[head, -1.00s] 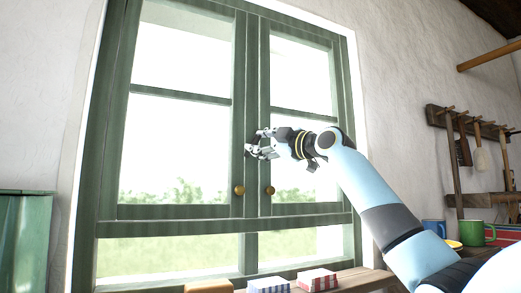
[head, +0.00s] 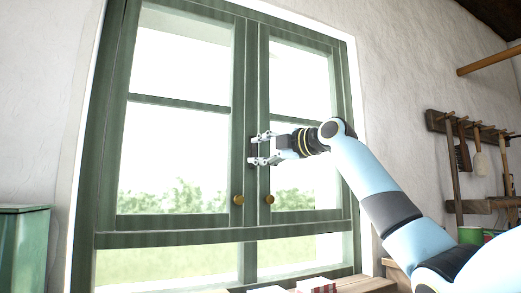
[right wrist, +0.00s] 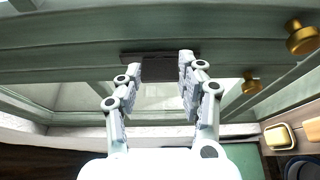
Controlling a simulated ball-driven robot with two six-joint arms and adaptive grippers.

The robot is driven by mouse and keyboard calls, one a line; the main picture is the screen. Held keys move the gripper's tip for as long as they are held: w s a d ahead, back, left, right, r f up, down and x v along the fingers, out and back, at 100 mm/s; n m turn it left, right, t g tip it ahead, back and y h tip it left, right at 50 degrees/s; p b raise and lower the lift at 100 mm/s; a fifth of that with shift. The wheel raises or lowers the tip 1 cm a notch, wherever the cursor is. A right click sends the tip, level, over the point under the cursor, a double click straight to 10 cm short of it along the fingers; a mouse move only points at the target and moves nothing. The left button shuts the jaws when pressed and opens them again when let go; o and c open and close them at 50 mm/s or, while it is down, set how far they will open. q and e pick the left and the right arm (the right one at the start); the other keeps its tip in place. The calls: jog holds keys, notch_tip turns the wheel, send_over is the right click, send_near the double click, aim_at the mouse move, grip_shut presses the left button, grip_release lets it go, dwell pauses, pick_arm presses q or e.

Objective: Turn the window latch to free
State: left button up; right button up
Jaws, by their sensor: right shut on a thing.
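The green double window (head: 245,120) stands closed in front of me. The dark window latch (head: 253,150) sits on the middle post, a little above the two brass knobs, and is partly hidden by my gripper. My right gripper (head: 263,150) reaches it from the right, one finger above the other. In the right wrist view the dark latch block (right wrist: 160,68) lies between the fingertips of my right gripper (right wrist: 160,72), which is shut on it. My left gripper is not in view.
Brass knobs (head: 239,199) (head: 269,199) stick out just below the gripper. A red-and-white box (head: 316,286) lies on the wooden surface under the window. A rack with hanging brushes (head: 470,130) is on the right wall. A green cabinet (head: 23,245) stands at the left.

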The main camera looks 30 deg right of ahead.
dwell(0.3)
jog(key=o, duration=1.2)
jog(key=shift+c, duration=0.2)
jog(key=shift+s, duration=0.1)
jog(key=shift+s+d, duration=0.2)
jog(key=shift+s, duration=0.1)
jog(key=v, duration=1.1)
jog(key=shift+s, duration=0.1)
